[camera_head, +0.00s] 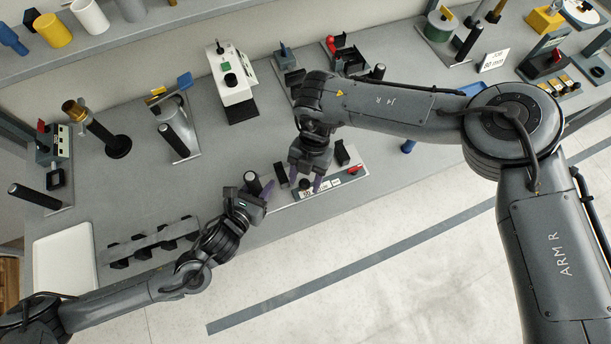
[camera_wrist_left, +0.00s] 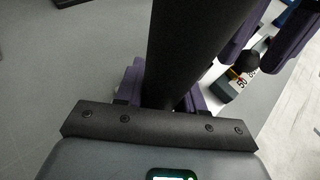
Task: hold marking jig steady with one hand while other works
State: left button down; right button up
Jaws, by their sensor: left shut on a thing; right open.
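The marking jig (camera_head: 288,203) lies near the front edge of the table in the head view, a long light plate with dark blocks, number labels and a red part at its right end. A black upright handle (camera_head: 252,182) stands at its left end. My left gripper (camera_head: 259,187) is shut on this handle, which fills the middle of the left wrist view (camera_wrist_left: 183,50). My right gripper (camera_head: 305,181) is open above the jig's middle, its purple fingers apart and pointing down. Its fingers also show at the upper right of the left wrist view. What lies between them is partly hidden.
A white tray (camera_head: 65,262) and a dark slotted rack (camera_head: 152,243) are at the front left. A white machine (camera_head: 232,85) and several stations with black handles line the back. A sign (camera_head: 494,60) stands at the back right. Bare table lies left of the jig.

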grip_shut()
jog(key=shift+w+d, duration=0.3)
jog(key=shift+d, duration=0.45)
jog(key=shift+w+d, duration=0.3)
jog(key=shift+d, duration=0.45)
grip_release()
jog(key=shift+a, duration=0.1)
jog(key=v, duration=1.2)
jog(key=shift+s, duration=0.1)
pick_arm(q)
jog(key=c, duration=0.6)
grip_release()
